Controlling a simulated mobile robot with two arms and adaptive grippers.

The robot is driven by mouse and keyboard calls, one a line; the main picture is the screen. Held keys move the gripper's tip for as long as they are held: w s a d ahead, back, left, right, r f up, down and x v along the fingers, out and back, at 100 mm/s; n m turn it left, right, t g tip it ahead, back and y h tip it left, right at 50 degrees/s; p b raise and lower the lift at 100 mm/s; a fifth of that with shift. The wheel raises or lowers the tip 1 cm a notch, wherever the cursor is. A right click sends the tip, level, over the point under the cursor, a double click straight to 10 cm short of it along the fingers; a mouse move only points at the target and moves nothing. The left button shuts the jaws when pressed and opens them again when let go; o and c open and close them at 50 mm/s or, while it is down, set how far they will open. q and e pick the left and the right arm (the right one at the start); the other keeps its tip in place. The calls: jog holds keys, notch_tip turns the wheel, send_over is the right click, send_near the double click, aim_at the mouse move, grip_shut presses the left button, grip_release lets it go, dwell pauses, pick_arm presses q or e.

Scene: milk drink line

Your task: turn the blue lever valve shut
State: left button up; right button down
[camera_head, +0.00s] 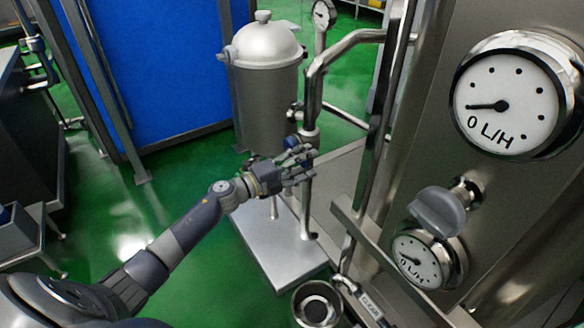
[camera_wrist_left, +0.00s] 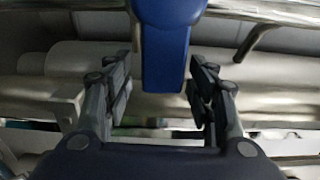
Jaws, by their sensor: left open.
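My left gripper (camera_wrist_left: 160,95) is open, one finger on each side of the lever, with a visible gap on both sides. In the head view, my left gripper (camera_head: 302,164) is at the steel pipe beside the tank, and only a small bit of blue (camera_head: 292,142) shows by the fingers. The rest of the lever and its valve body are mostly hidden there. My right gripper is not in view.
A lidded steel tank (camera_head: 266,85) stands behind the gripper on a metal platform (camera_head: 280,248). A bent steel pipe (camera_head: 315,85) rises beside it. A large steel panel with flow gauges (camera_head: 503,105) and a grey knob (camera_head: 438,212) is at the right.

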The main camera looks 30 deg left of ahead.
pick_arm(q)
jog(key=v, duration=1.1)
jog(key=shift+s+a, duration=0.25)
jog(key=shift+d, duration=0.1)
